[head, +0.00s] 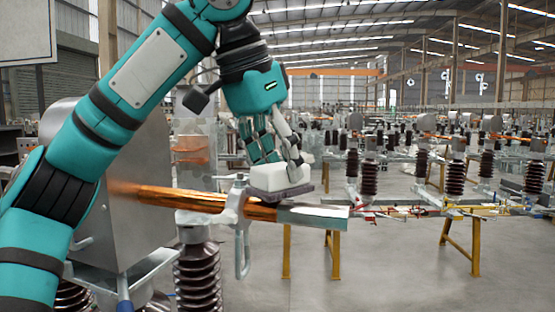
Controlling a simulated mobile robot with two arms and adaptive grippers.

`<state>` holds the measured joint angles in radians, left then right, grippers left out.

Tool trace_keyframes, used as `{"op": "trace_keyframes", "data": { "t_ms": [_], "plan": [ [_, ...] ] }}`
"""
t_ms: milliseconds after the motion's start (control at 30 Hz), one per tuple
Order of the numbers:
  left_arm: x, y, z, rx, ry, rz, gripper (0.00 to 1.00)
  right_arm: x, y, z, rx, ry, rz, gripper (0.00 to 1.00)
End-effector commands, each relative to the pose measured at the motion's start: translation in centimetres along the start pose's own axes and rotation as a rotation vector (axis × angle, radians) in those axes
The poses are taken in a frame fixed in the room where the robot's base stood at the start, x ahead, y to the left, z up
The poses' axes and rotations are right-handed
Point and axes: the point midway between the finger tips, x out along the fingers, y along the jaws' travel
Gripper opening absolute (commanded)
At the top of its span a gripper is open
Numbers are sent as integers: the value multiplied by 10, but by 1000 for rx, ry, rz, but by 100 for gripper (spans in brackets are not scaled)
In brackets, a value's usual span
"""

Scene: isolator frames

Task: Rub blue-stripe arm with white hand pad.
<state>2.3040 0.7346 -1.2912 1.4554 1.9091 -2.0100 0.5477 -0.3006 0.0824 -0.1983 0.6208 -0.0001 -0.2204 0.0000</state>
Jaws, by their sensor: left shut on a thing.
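My left gripper (272,150) reaches down from the top centre and is shut on the white hand pad (274,177), a white block with a dark grey underside. A copper arm (158,195) with a flat silver end (315,214) runs from the grey metal housing to the right. The pad is over this arm, near where the copper meets the silver. Its underside is close to the arm; I cannot tell whether they touch. I cannot make out a blue stripe on the arm. My right gripper is not in view.
A metal clamp with a hanging loop (242,255) stands at the copper arm, just left of the pad. A brown ribbed insulator (198,280) stands below. The grey housing (110,180) is at left. Other isolator frames with yellow legs (335,255) stand behind. Grey floor is open at lower right.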

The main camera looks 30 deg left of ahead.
Motion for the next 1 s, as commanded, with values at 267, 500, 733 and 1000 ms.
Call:
{"op": "trace_keyframes", "data": {
  "t_ms": [267,500,733,1000],
  "plan": [
    [6,0,2,0,0,0,5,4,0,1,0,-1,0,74],
    [11,0,4,0,-1,0,5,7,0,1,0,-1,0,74],
    [10,5,1,1,-1,0,5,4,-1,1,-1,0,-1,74],
    [13,24,-10,2,-1,1,5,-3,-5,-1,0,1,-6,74]
  ]
}}
